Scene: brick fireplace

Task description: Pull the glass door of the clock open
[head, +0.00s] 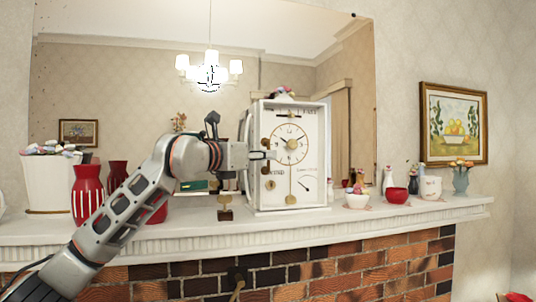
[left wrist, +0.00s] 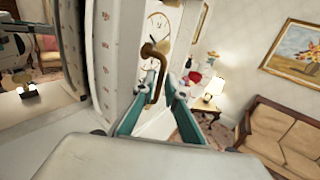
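The clock (head: 289,170) is a white upright box on the mantel, with a round cream dial and a brass pendulum. A brown-bronze curved handle (left wrist: 154,80) stands at the left edge of its front. The glass door itself is hard to make out, and it looks in line with the clock's front. My left gripper (head: 264,155) reaches this handle from the left. In the left wrist view its teal fingers (left wrist: 160,88) come together on both sides of the handle, with almost no gap. My right gripper is not in view.
Left of the clock are red vases (head: 88,192), a white planter (head: 48,185) and a small brass stand (head: 225,205). A large mirror (head: 140,100) stands behind.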

